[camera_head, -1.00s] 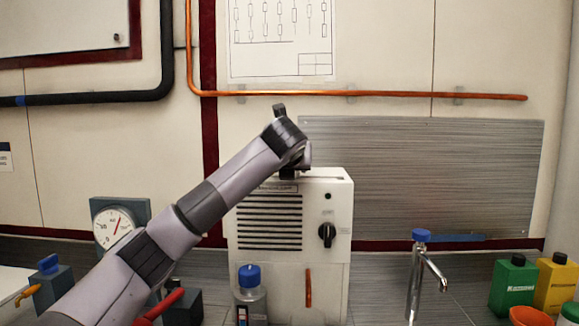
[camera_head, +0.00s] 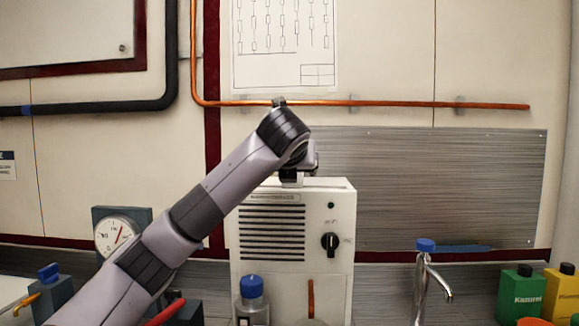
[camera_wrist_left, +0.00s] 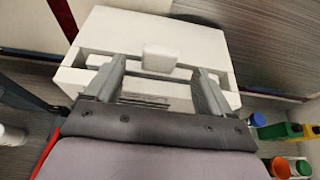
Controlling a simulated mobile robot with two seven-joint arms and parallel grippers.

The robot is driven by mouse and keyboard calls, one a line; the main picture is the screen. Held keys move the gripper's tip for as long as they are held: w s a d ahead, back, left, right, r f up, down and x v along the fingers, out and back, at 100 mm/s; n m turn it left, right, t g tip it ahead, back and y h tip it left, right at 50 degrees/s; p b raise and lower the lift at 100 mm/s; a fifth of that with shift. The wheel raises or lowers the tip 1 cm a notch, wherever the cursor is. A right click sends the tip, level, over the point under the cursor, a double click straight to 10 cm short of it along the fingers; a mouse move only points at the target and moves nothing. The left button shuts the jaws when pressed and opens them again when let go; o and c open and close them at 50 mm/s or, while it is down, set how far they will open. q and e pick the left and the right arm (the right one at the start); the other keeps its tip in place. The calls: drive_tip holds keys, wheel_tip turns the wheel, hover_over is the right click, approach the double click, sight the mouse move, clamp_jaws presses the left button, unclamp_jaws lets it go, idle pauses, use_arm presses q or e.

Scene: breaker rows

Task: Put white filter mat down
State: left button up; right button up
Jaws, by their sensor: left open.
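A white cabinet (camera_head: 335,275) with a dark vent grille and a black knob stands against the wall in the head view. Its top (camera_wrist_left: 205,40) shows in the left wrist view, with a recess along it. A small white block (camera_wrist_left: 160,56) sits up from the recess; I cannot tell whether it is part of the white filter mat. No other piece that could be the mat is clear. My left gripper (camera_wrist_left: 159,72) is open over the cabinet top, with a finger on each side of the block, apart from it. In the head view its fingers are mostly hidden behind my wrist.
A copper pipe (camera_head: 400,103) runs along the wall behind my wrist. A blue-capped bottle (camera_head: 251,300) stands before the cabinet and a gauge (camera_head: 116,232) is to its left. A tap (camera_head: 424,280) and green (camera_head: 520,296) and yellow (camera_head: 560,295) bottles are at right.

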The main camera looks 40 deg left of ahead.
use_arm(q)
drive_tip(key=v, duration=0.6)
drive_tip(key=shift+b, duration=0.3)
drive_tip(key=shift+w, duration=0.1)
